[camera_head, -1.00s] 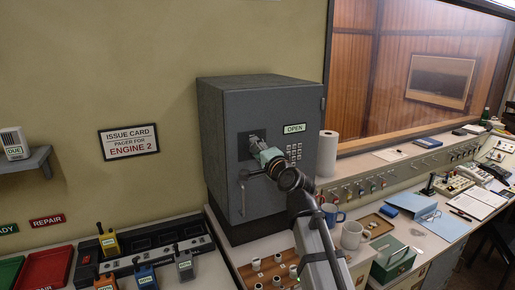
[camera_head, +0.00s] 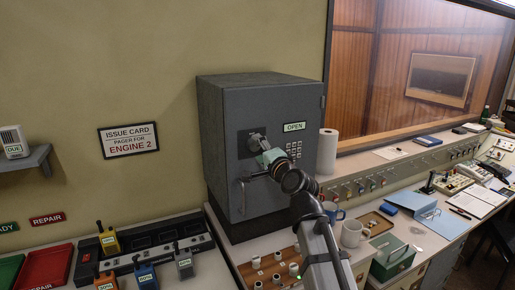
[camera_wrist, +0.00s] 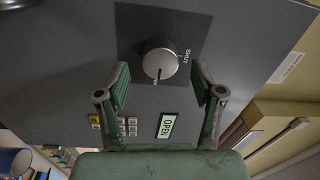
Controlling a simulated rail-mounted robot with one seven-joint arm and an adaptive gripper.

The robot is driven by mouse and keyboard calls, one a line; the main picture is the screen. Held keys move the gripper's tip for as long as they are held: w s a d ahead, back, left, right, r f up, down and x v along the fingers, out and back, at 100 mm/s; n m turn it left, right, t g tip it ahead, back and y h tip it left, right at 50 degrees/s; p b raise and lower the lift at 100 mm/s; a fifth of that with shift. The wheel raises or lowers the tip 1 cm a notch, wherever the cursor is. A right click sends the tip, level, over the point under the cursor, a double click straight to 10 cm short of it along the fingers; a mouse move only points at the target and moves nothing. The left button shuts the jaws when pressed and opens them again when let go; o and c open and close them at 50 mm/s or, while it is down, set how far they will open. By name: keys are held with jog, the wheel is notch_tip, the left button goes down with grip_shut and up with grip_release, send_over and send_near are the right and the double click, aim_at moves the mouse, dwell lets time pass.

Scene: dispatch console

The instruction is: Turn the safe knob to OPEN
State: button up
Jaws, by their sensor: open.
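The grey safe (camera_head: 224,150) stands against the wall, its door facing me. The OPEN label (camera_wrist: 167,126) is a white plate on the door, near the keypad. My gripper (camera_wrist: 160,84) is open, its two green fingers on either side of the knob's near edge and apart from it in the wrist view. In the head view my gripper (camera_head: 262,150) is in front of the door, at the knob's plate.
A door handle (camera_head: 242,197) is below the knob on the safe. Several radios (camera_head: 146,277) stand in a charger at the left. Mugs (camera_head: 352,234) and a green box (camera_head: 392,262) are on the counter at right. A paper roll (camera_head: 327,153) stands right beside the safe.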

jog(key=v, duration=1)
jog(key=shift+s, duration=0.1)
